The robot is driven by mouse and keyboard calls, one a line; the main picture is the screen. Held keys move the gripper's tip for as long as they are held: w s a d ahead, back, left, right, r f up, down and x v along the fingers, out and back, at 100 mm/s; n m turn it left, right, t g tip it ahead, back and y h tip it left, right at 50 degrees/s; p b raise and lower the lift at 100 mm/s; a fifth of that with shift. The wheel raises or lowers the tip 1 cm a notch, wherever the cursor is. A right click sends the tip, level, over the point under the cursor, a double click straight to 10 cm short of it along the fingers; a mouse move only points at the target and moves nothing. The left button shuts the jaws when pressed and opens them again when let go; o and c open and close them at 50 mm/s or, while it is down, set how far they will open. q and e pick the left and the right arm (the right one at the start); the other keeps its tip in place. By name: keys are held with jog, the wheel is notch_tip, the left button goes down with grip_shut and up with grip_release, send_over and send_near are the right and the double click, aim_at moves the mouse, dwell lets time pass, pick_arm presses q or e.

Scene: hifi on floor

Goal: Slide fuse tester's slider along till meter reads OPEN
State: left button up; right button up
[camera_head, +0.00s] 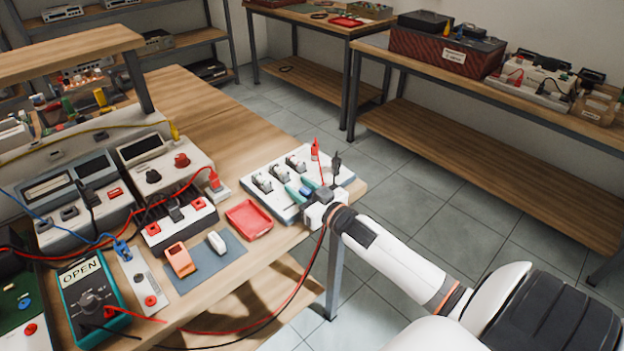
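The fuse tester (258,203) appears to be the white panel at the table's right corner, with several dark-and-white holders on it and red and black clips at its far right. My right gripper (303,189) is over its near right part. Its two teal fingers stand apart, one on each side of a small blue piece (306,191), perhaps the slider's knob. I cannot tell whether they press on it. The gripper hides part of the panel. The teal meter (97,306) at the lower left reads OPEN on its display (80,271). My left gripper is not in view.
A red tray (249,220) lies left of the panel. A grey mat (207,262) holds an orange block (180,260) and a white one (217,242). Bench instruments (165,167) stand behind. A red lead (305,277) hangs over the table's front edge near my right arm.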

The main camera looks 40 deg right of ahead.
jog(key=s, duration=1.1)
jog(key=shift+s+d, duration=0.35)
jog(key=shift+d, duration=0.1)
jog(key=s+f+g+h+p, duration=0.1)
jog(key=s+f+g, duration=0.2)
jog(key=f, duration=0.8)
jog(key=s+f+m+g+h, duration=0.15)
jog(key=s+f, duration=0.25)
jog(key=f, duration=0.6)
jog(key=s+f+g+p, duration=0.1)
jog(key=s+f+g, duration=0.25)
jog(key=f, duration=0.75)
jog(key=s+a+f+n+g, duration=0.1)
jog(key=s+a+f+g, duration=0.2)
jog(key=s, duration=0.5)
jog(key=s+a+f+n+g+y, duration=0.1)
jog(key=s+a+f+g, duration=0.2)
jog(key=s+a+f, duration=0.3)
jog(key=s+a+f+n+g+p, duration=0.1)
jog(key=s+a+f+g, duration=0.2)
jog(key=s+a+f, duration=0.2)
jog(key=s+f, duration=0.3)
jog(key=s, duration=0.2)
jog(key=shift+s, duration=0.4)
jog(key=shift+d+r, duration=0.1)
jog(key=shift+d, duration=0.1)
